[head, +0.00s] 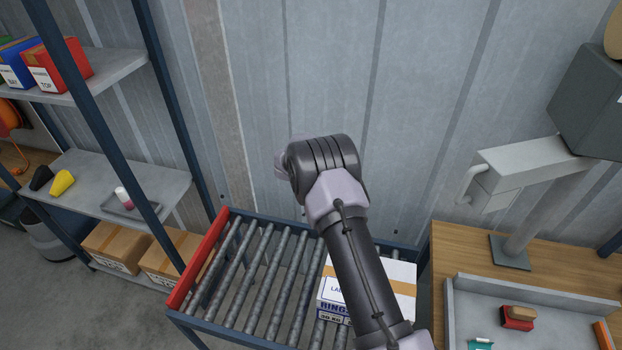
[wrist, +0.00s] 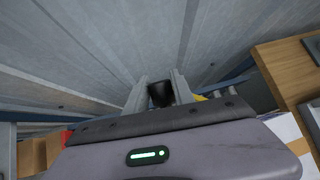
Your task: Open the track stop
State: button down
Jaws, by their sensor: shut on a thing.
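My gripper (wrist: 159,84) shows in the wrist view with its two grey fingers either side of a dark knob (wrist: 160,96), and it is shut on this knob. I cannot tell how the knob joins the track stop, as the gripper body hides what lies below it. In the head view my arm hides the gripper and the knob, behind the far edge of the roller track (head: 262,270). A red end plate (head: 203,258) stands upright across the left end of the track; a bit of red also shows in the wrist view (wrist: 66,137).
A white labelled carton (head: 400,273) sits on the rollers at the right, partly behind my arm. A wooden bench (head: 470,245) with a grey tray (head: 455,305) stands at the right. Blue-framed shelves (head: 140,190) are at the left. The corrugated wall (head: 420,110) is close behind the track.

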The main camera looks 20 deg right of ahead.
jog(key=shift+w+d, duration=0.25)
jog(key=shift+w, duration=0.05)
jog(key=c, duration=1.1)
grip_release()
jog(key=shift+w+f, duration=0.1)
jog(key=v, duration=1.7)
jog(key=shift+a+r, duration=0.1)
jog(key=shift+r, duration=0.2)
